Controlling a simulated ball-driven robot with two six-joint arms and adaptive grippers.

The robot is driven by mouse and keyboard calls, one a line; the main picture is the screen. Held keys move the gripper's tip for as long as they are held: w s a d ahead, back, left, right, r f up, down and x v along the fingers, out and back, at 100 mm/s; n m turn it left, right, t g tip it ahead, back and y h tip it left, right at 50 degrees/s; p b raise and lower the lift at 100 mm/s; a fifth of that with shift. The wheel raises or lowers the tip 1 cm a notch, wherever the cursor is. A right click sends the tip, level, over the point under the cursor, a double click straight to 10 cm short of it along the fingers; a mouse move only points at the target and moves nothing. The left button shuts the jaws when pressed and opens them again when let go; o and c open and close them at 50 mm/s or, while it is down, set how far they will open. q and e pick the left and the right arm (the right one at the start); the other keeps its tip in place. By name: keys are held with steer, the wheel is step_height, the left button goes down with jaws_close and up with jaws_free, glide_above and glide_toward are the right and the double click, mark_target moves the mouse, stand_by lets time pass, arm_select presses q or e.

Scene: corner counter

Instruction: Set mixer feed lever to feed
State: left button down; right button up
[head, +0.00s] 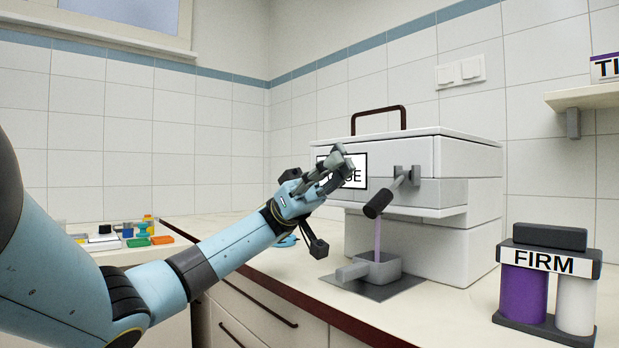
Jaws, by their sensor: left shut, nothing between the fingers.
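The mixer (464,203) is a white boxy machine with a dark handle on top, standing on the corner counter. A lever (392,192) with a dark cylindrical grip sticks out from its front on a grey pivot and points down to the left. A thin purple strand (377,240) runs from below the grip down to a small grey tray (376,268). My left gripper (338,165) is shut and empty, in front of the mixer's label, to the left of and a little above the lever's grip. It looks apart from the lever. The label is partly hidden by the fingers. My right gripper is not in view.
A holder labelled FIRM (543,263) with a purple and a white cylinder stands at the right. A wall shelf (586,96) is at the upper right. Small coloured items (138,240) lie on the left counter. Drawers (260,310) are below the counter edge.

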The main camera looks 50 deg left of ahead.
arm_select(q)
steer(key=w+b+v, duration=0.2)
steer(key=v, duration=0.7)
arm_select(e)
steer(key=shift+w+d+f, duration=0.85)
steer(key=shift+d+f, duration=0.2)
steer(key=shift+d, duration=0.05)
arm_select(q)
steer(key=shift+f, duration=0.15)
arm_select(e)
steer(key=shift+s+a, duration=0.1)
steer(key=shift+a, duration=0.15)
